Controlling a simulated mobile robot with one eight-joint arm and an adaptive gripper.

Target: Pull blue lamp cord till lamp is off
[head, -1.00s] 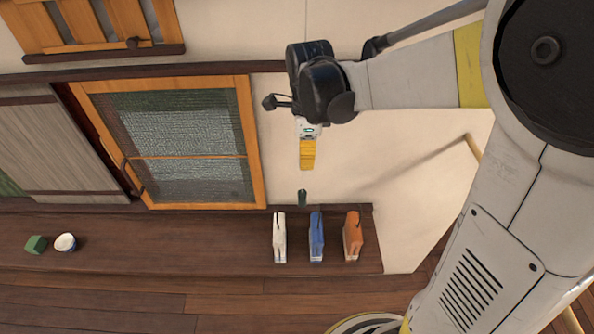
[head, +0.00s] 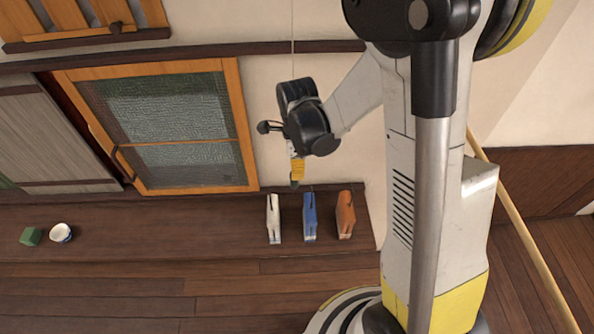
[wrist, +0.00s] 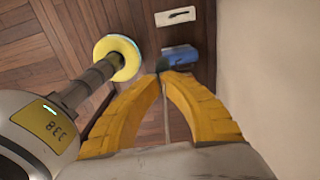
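A thin pale cord (head: 292,40) hangs from above the head view, with a small dark green-teal pull (head: 295,184) at its lower end. The lamp is out of view, so I cannot see whether it is lit. My gripper (head: 297,177) points down at the cord's end. In the wrist view the cord (wrist: 166,115) runs between the yellow fingers. Their tips (wrist: 161,74) are close together on the cord at the pull (wrist: 157,70), which is partly hidden. The contact is small in view, but the fingers look shut on it.
White (head: 274,219), blue (head: 310,218) and orange (head: 345,215) upright items stand on the dark wooden ledge (head: 180,228) below my gripper. A green block (head: 31,236) and white cup (head: 61,233) sit far left. A glazed sliding door (head: 165,120) is beside the arm.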

